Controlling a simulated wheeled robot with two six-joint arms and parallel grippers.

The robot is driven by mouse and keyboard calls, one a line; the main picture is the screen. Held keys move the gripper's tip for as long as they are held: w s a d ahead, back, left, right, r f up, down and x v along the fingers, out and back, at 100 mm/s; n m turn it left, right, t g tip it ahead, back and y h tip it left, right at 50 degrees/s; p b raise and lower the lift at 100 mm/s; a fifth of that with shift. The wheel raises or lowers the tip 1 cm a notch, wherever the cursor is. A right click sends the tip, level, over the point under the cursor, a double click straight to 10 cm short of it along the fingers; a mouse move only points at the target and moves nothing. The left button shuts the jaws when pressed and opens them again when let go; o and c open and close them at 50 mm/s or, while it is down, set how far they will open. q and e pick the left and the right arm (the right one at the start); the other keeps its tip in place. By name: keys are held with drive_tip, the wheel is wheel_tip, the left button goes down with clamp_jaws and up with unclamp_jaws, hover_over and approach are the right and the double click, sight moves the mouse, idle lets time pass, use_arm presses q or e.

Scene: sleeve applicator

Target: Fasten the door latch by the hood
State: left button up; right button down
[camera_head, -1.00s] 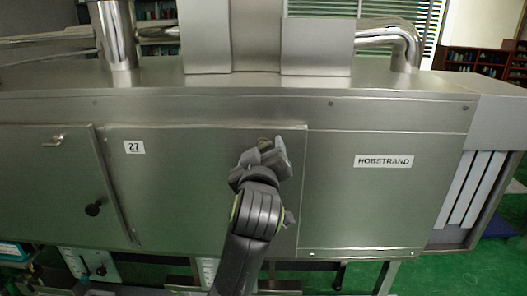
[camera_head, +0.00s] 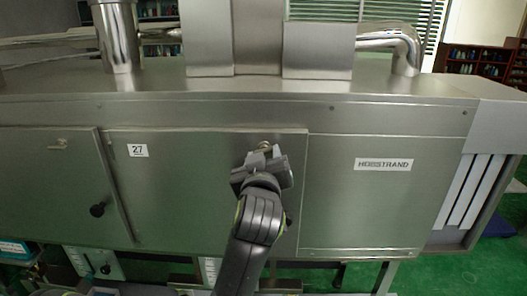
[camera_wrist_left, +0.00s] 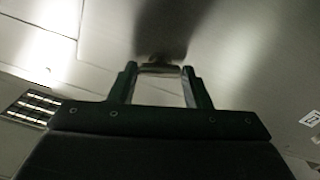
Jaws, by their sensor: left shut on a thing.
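The door marked 27 (camera_head: 180,185) is a flat steel panel on the front of the long machine. Its small metal latch (camera_head: 265,146) sits near the top right of the door, just below the hood edge (camera_head: 215,115). My left gripper (camera_head: 264,154) is at the latch, its fingers shut on it. In the left wrist view, the latch (camera_wrist_left: 160,68) shows as a small bar between the two fingertips (camera_wrist_left: 160,72). The gripper hides part of the latch in the head view. A dark knob beside my wrist is partly hidden. My right gripper is not in view.
A fixed panel with a HOBSTRAND plate (camera_head: 383,164) is to the right. Ducts and a pipe (camera_head: 395,45) stand on top.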

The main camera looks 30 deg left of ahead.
use_arm(q)
drive_tip(key=shift+r+m+p, duration=0.15)
drive_tip(key=shift+m+p, duration=0.7)
drive_tip(key=shift+m, duration=0.15)
drive_tip(key=shift+m+p, duration=0.6)
drive_tip(key=shift+m, duration=0.3)
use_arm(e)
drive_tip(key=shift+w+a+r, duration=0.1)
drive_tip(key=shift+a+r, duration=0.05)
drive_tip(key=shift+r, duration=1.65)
use_arm(q)
drive_tip(key=o, duration=1)
drive_tip(key=shift+f, duration=0.2)
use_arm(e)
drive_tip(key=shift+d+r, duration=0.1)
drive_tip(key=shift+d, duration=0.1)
